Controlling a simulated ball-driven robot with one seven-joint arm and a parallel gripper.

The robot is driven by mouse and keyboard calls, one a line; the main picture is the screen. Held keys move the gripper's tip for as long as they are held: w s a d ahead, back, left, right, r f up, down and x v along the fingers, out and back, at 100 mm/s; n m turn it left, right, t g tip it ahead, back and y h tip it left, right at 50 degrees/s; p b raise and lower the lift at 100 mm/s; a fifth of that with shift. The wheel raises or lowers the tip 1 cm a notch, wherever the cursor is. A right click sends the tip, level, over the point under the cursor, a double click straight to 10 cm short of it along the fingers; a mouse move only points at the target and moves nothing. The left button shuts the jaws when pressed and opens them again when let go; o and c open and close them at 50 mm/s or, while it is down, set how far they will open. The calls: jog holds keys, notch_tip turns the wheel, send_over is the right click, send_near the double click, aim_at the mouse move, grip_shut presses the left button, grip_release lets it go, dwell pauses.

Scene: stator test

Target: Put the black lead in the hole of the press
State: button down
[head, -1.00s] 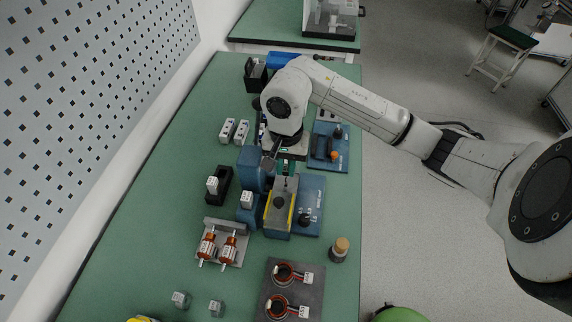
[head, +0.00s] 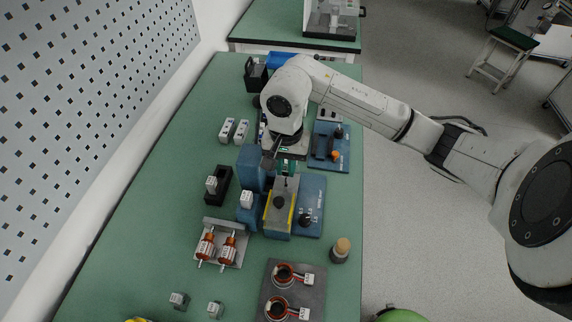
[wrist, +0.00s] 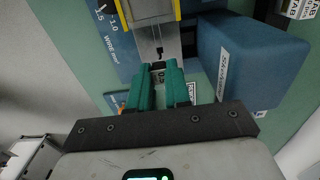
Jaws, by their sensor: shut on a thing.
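My gripper (head: 287,168) is over the far end of the press (head: 279,216), which has a silver front with yellow edges and a dark round spot on a blue body. In the wrist view my gripper's teal fingers (wrist: 159,72) are shut on a thin black lead (wrist: 158,49), whose tip points at the press's silver part (wrist: 154,9). I cannot tell whether the tip is in the hole. In the head view the arm and fingers hide most of the lead.
A tall blue block (wrist: 245,62) stands close beside the fingers. A blue board (head: 312,190) with a black knob (head: 305,219) lies right of the press. Copper-wound rotors (head: 229,247) sit in a grey holder, and wound stators (head: 286,273) on a dark plate nearer me.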

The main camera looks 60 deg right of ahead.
aim_at(286, 184)
jog(key=shift+f+b, duration=0.4)
jog(key=shift+b, duration=0.55)
dwell(0.6)
jog(key=shift+f+b, duration=0.95)
jog(key=shift+b, duration=0.35)
jog(key=shift+f, duration=0.15)
jog(key=shift+f+b, duration=0.35)
jog(key=shift+b, duration=0.25)
jog(key=shift+f+b, duration=0.45)
jog(key=shift+b, duration=0.2)
jog(key=c, duration=1)
grip_release()
jog(key=shift+r, duration=0.1)
notch_tip(286, 184, up, 11)
jog(key=shift+f+b, duration=0.2)
jog(key=shift+b, duration=0.45)
